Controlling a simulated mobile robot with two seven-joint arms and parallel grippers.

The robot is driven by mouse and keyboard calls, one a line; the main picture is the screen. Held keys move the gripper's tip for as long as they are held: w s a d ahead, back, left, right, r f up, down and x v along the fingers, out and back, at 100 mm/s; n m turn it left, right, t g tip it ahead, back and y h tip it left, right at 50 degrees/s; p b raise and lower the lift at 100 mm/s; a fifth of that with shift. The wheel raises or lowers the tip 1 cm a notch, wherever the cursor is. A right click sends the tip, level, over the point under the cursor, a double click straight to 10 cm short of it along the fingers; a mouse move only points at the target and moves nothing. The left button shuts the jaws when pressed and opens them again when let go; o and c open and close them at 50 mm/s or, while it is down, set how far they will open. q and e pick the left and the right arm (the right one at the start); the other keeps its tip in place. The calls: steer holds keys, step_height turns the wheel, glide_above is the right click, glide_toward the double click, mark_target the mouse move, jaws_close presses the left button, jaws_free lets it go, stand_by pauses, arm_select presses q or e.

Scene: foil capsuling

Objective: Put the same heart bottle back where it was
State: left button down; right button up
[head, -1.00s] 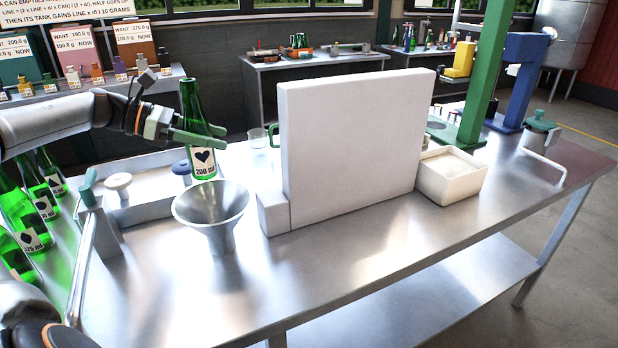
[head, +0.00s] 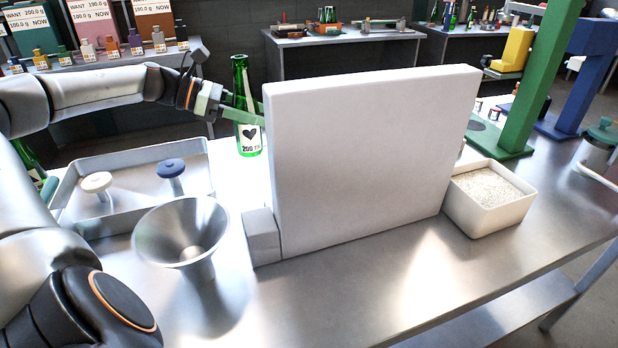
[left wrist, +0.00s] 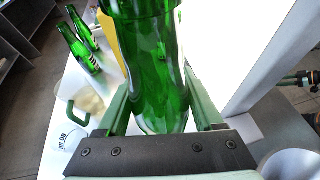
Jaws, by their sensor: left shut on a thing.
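My left gripper (head: 240,113) is shut on the green heart bottle (head: 249,140). The bottle is upright, with a white label showing a black heart and a volume mark. It is behind the left edge of the tall white panel (head: 365,165); I cannot tell whether its base touches the bench. In the left wrist view the bottle (left wrist: 150,65) fills the space between the green fingers of the left gripper (left wrist: 160,105), with its neck out of frame. My right gripper is not in view.
A tray (head: 130,160) with a cream stopper (head: 97,182) and a blue stopper (head: 170,168) is at left. A metal funnel (head: 182,235) stands before it. A white bin (head: 490,195) stands right of the panel. The left wrist view shows two other green bottles (left wrist: 80,45) and a jug (left wrist: 72,125).

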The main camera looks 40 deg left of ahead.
arm_select(q)
steer(key=shift+w+d+f+p, duration=0.1)
steer(key=shift+w+d+f, duration=0.55)
steer(key=shift+d+f, duration=1.2)
steer(key=shift+w+d+f+p, duration=0.15)
steer(key=shift+w+d+f, duration=0.5)
steer(key=shift+d+f, duration=1.15)
steer(key=shift+w+d+f+p, duration=0.1)
steer(key=shift+w+d+f, duration=0.55)
steer(key=shift+d+f, duration=1.2)
steer(key=shift+a+f, duration=0.3)
steer(key=shift+c, duration=1.5)
jaws_free()
